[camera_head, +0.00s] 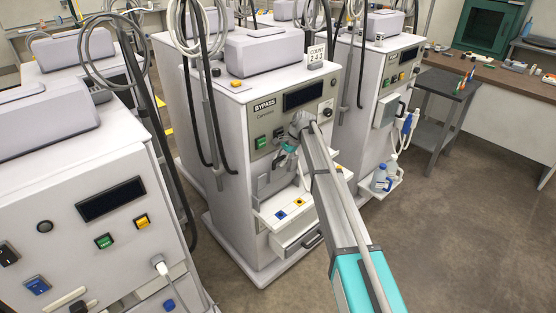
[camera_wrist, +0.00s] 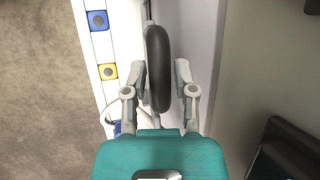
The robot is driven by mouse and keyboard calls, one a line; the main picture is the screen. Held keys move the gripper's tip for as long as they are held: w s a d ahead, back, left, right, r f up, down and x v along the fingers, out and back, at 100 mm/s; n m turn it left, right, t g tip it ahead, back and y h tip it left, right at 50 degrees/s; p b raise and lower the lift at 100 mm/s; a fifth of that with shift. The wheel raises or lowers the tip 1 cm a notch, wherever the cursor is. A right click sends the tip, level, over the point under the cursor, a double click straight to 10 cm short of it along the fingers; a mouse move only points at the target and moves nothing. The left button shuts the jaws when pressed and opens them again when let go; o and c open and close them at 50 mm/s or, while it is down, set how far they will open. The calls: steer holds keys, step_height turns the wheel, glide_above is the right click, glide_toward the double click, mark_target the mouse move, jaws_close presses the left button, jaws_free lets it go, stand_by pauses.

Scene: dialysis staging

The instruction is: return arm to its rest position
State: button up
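My arm reaches from the bottom of the head view to the front of the middle machine (camera_head: 262,95), the one labelled BYPASS. My gripper (camera_head: 284,165) is small there, low on the machine's front panel and partly hidden by my arm. In the wrist view my gripper (camera_wrist: 160,72) has its two fingers apart. A black oval part (camera_wrist: 158,68) shows between them, with a narrow gap at the right finger. I cannot tell whether either finger touches it.
A white ledge with blue (camera_wrist: 97,20) and yellow (camera_wrist: 108,71) squares lies left of the fingers. Another machine (camera_head: 90,210) stands at the left, and one with bottles (camera_head: 380,180) at the right. Floor (camera_head: 455,230) is clear at the right.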

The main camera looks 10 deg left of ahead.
steer(key=shift+o, duration=0.8)
steer(key=shift+s, duration=0.1)
steer(key=shift+d, duration=0.1)
